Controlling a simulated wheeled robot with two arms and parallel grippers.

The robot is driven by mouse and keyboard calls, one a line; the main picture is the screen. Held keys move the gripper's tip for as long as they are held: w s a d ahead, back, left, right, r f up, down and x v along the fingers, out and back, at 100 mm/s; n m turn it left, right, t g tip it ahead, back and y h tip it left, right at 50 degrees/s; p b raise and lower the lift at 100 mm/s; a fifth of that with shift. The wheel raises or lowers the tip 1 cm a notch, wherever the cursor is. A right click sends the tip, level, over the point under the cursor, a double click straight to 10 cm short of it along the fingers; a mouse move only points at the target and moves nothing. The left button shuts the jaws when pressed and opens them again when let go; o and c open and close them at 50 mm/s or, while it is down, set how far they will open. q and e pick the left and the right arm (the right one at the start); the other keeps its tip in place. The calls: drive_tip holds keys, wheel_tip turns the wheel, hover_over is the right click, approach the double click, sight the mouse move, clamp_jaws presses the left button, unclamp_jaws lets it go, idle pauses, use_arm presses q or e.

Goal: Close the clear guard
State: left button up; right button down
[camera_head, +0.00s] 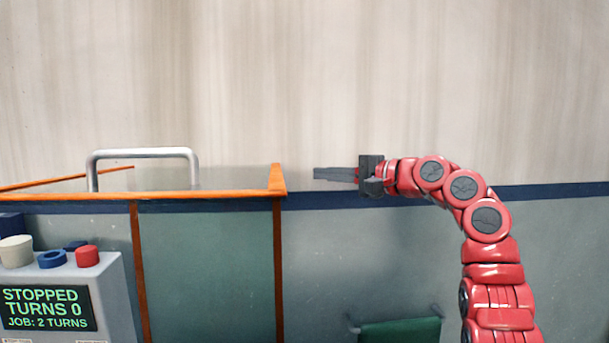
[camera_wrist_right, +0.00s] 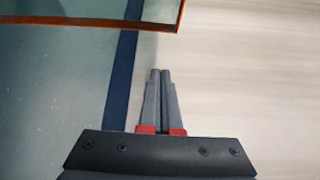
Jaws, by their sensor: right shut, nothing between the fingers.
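The clear guard (camera_head: 205,195) is a see-through panel box with orange edges at the left of the head view. A silver bar handle (camera_head: 145,154) stands up on its top. The guard's orange edge and corner also show at the top of the right wrist view (camera_wrist_right: 95,22). My right gripper (camera_head: 316,174) is shut and empty. Its fingertips point left, just right of the guard's top right corner, with a small gap between. In the right wrist view the two fingers (camera_wrist_right: 161,72) lie together, short of the orange edge. My left gripper is not in view.
A grey control box (camera_head: 118,300) with several knobs and a screen reading "STOPPED TURNS 0, JOB: 2 TURNS" stands at lower left. A green object (camera_head: 400,331) with a thin grey frame is at bottom centre. The wall around my right gripper is clear.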

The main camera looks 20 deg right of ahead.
drive_tip(key=p+x, duration=0.6)
drive_tip(key=x, duration=0.4)
drive_tip(key=shift+s+a+r+p, duration=0.15)
drive_tip(key=shift+s+p, duration=0.25)
drive_tip(key=shift+s, duration=0.7)
drive_tip(key=shift+s+a+r+p, duration=0.15)
drive_tip(key=shift+s+p, duration=0.25)
drive_tip(key=shift+s, duration=0.7)
drive_tip(key=shift+f, duration=0.15)
